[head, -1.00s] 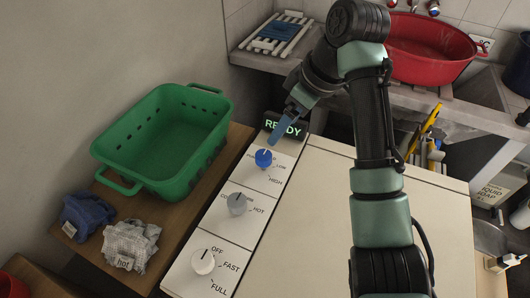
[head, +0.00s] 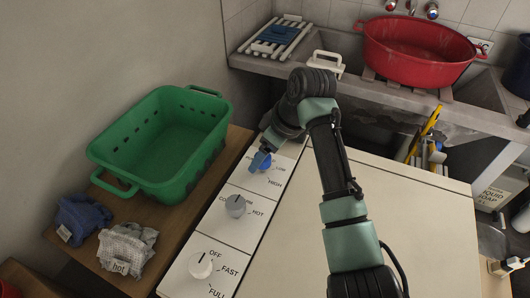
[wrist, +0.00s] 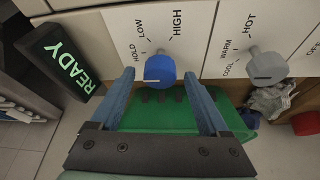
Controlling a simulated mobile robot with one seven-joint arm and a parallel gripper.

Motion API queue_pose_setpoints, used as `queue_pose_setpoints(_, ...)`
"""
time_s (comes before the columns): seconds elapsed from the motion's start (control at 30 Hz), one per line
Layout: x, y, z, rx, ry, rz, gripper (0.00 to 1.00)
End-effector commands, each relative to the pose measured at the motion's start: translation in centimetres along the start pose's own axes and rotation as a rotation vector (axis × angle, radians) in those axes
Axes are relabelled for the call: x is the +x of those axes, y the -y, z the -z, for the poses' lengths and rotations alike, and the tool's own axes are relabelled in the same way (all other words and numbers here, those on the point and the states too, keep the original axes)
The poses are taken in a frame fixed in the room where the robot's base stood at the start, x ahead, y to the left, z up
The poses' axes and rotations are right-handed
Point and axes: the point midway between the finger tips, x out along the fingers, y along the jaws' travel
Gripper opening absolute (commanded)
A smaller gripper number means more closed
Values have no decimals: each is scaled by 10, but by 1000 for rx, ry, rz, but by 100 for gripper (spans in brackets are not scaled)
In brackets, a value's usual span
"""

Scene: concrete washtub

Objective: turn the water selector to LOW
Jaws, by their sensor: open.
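The blue selector knob (head: 261,161) is on the white control panel (head: 228,237); it also shows in the wrist view (wrist: 160,69). Labels HOLD, LOW and HIGH fan around it. A short pale mark on the knob points left in the wrist view; which label it lines up with, I cannot tell surely. My gripper (wrist: 159,78) is open, with one blue finger on each side of the knob. A small gap seems to show on both sides. In the head view, my gripper (head: 257,161) partly covers the knob and the HOLD label.
A grey COOL/WARM/HOT knob (head: 236,206) and a white OFF/FAST/FULL knob (head: 201,265) sit nearer on the panel. The READY display (wrist: 67,63) is beside the blue knob. A green basket (head: 150,145) stands left. The cream top (head: 300,240) is clear.

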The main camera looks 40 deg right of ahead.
Motion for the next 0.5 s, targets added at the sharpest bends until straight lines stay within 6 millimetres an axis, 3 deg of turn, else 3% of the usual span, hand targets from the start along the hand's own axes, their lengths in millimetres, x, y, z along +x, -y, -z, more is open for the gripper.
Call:
queue_pose_setpoints(0.07,0,0,0,0,0,0,75)
queue_pose_setpoints(0.4,0,0,0,0,0,0,14)
queue_pose_setpoints(0.5,0,0,0,0,0,1,0)
